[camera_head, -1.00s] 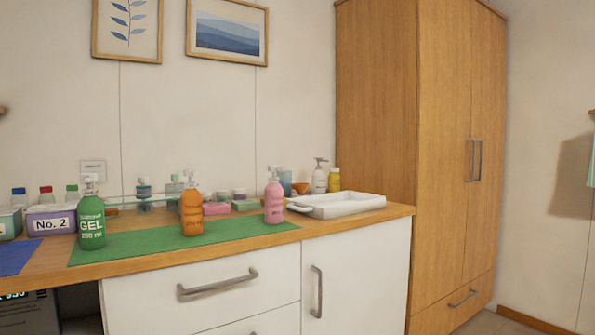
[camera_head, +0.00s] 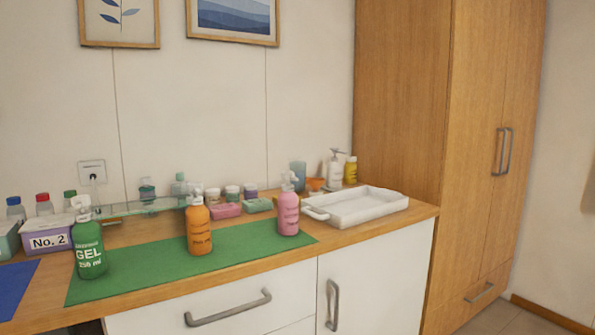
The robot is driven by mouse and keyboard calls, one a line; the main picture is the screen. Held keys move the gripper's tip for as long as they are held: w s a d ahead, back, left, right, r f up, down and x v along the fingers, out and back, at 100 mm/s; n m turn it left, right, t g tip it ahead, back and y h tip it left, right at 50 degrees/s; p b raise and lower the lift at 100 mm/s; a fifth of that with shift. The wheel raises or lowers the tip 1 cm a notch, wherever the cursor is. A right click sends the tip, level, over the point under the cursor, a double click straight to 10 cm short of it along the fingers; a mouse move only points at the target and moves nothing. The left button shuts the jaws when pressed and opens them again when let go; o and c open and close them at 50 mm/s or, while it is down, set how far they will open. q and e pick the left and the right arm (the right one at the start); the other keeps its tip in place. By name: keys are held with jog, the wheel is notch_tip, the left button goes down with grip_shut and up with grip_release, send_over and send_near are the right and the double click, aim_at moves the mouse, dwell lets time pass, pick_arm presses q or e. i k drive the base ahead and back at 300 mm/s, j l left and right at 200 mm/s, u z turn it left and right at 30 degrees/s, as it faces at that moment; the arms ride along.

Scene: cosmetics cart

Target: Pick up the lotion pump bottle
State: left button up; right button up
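Several pump bottles stand upright on the counter, and I cannot tell by label which one is the lotion. A green bottle marked GEL (camera_head: 90,251), an orange bottle (camera_head: 198,230) and a pink bottle (camera_head: 288,213) stand on a green mat (camera_head: 150,266). The print on the orange and pink ones is too small to read. A white pump bottle (camera_head: 335,170) stands at the back right, behind a white tray. Neither of my grippers shows in the view.
The empty white tray (camera_head: 358,219) lies right of the pink bottle. A purple box marked No. 2 (camera_head: 47,241) stands left of the green bottle. A tall wooden cabinet (camera_head: 401,115) stands at the right.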

aim_at(288, 201)
jog(key=i+l+u, duration=0.3)
jog(key=l, duration=0.35)
jog(key=i+l+u, duration=0.2)
jog(key=i+l, duration=0.05)
jog(key=l, duration=0.1)
